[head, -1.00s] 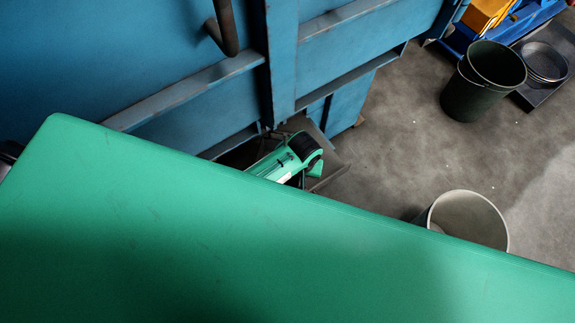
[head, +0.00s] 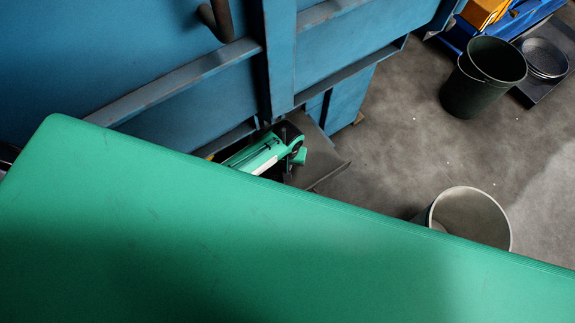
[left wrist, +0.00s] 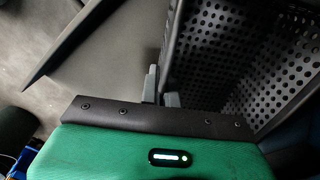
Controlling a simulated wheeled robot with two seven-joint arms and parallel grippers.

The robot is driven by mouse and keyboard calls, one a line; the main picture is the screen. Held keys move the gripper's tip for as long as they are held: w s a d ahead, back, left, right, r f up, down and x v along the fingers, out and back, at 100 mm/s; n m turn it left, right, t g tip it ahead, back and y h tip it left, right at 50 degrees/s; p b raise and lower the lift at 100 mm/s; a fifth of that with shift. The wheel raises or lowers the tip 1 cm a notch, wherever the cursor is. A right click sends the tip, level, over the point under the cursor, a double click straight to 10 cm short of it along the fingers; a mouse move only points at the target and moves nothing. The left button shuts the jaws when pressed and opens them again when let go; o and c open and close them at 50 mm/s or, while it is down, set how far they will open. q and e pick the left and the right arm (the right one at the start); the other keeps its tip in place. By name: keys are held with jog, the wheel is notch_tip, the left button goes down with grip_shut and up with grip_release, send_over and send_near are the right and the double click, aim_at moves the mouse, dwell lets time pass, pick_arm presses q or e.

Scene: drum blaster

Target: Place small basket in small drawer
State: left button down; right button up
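A dark perforated basket (left wrist: 245,60) fills the right of the left wrist view; its far parts run out of frame. My left gripper (left wrist: 160,96) has its two grey fingers close together at the basket's near edge, one on each side of its wall, and appears shut on it. In the head view my green left forearm (head: 262,152) shows low beside the blue machine; its fingers and the basket are hidden there. I cannot make out a drawer for certain. My right gripper is not in view.
A blue machine (head: 150,70) with ribs and a bent handle stands at upper left. A grey metal ledge (head: 322,168) juts from its foot. A dark bin (head: 470,95) and a pale bin (head: 480,225) stand on the floor, with clear floor between.

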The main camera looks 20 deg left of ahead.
pick_arm(q)
jog(key=shift+w+f, duration=0.1)
jog(key=shift+f, duration=0.3)
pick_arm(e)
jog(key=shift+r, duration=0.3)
pick_arm(q)
jog(key=c, duration=2.1)
grip_release()
jog(key=shift+f, duration=0.2)
jog(key=o, duration=0.4)
jog(key=shift+r, duration=0.1)
